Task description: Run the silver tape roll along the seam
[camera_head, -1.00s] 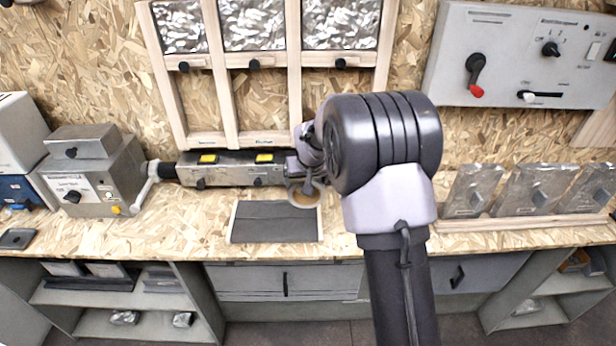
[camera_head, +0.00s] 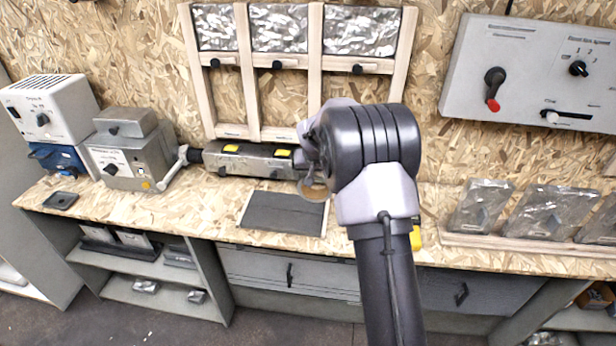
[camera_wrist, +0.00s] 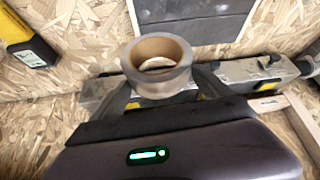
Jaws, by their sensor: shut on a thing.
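The tape roll (camera_wrist: 158,66), a silver-grey ring with a brown core, is between the fingers of my gripper (camera_wrist: 166,86) in the wrist view. My gripper is shut on it. In the head view the roll (camera_head: 313,190) shows partly behind my wrist, over the back right corner of a dark grey panel (camera_head: 282,212) on the bench. A faint line crosses this panel; I cannot tell if it is the seam. The panel also shows at the top of the wrist view (camera_wrist: 195,20). I cannot tell whether the roll touches it.
A grey bar (camera_head: 240,160) with yellow patches lies behind the panel. A grey machine (camera_head: 130,160) with a crank stands left. A yellow device (camera_wrist: 28,45) lies on the bench, partly hidden by my arm in the head view.

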